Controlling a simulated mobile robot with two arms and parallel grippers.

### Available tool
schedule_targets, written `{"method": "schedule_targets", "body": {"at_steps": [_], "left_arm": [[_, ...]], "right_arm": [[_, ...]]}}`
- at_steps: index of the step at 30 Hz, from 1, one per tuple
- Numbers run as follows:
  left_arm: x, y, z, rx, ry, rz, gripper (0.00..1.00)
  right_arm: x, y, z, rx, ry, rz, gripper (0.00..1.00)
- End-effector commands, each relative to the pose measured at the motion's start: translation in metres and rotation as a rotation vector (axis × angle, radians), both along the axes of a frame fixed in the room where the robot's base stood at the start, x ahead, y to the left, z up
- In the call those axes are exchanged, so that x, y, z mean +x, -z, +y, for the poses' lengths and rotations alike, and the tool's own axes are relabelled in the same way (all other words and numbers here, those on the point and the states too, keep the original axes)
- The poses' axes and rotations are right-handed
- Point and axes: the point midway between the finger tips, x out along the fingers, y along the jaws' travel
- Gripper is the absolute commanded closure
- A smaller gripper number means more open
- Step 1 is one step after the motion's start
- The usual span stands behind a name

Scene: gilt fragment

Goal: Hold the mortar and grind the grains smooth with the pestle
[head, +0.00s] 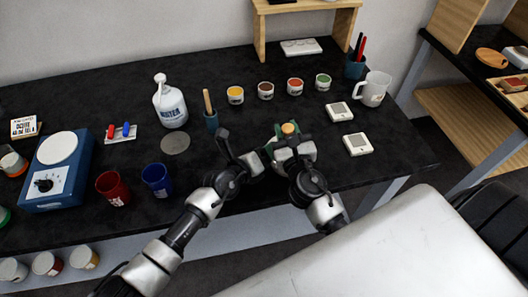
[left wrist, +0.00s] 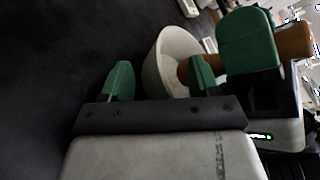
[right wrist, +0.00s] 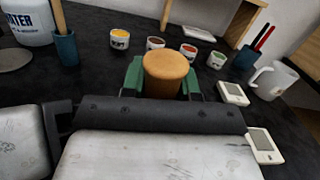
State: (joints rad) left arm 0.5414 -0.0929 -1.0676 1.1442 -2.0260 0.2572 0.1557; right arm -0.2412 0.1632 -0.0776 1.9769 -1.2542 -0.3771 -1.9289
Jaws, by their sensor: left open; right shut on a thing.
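The pale stone mortar (left wrist: 160,66) shows in the left wrist view as a round bowl, partly hidden behind a left finger. The wooden pestle (right wrist: 169,72) is held in my right gripper (head: 290,146), which is shut on it. Its lower end reaches over or into the mortar in the left wrist view (left wrist: 294,41); I cannot tell if it touches the bottom. My left gripper (head: 245,155) is open; its green fingers (left wrist: 158,80) are spread close to the mortar, one overlapping it in view. The grains are not visible. The arms hide the mortar in the head view.
Several small coloured pots (head: 235,95) stand behind the grippers. A blue holder (head: 211,120), a white bottle (head: 170,106) and a grey disc (head: 175,144) are to the left. White devices (head: 357,144) and a white mug (head: 374,89) are to the right.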

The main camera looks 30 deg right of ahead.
Motion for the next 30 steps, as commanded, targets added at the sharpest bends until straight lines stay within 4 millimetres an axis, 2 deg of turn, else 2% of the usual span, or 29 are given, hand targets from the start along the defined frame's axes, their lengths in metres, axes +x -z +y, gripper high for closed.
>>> {"method": "schedule_targets", "body": {"at_steps": [5,6,15,18,30], "left_arm": [[-0.0002,0.0,-0.0002,0.0,0.0,0.0,0.39],[-0.0003,0.0,-0.0001,0.0,0.0,0.0,0.42],[-0.0004,0.0004,0.0,0.001,0.001,0.0,0.88],[-0.0006,0.0009,0.0002,0.002,0.001,0.001,1.0],[-0.0002,-0.0013,-0.0004,-0.003,0.0,0.001,1.0]], "right_arm": [[0.0,-0.0002,0.0,0.0,0.0,0.0,0.95],[0.0,-0.0002,0.0,0.0,0.0,0.0,0.95],[0.0001,-0.0002,0.0,0.0,0.0,-0.001,0.95],[0.0001,-0.0002,0.0,0.0,0.0,-0.001,0.95],[0.0,0.0003,0.0,0.001,0.0,0.001,0.95]]}}
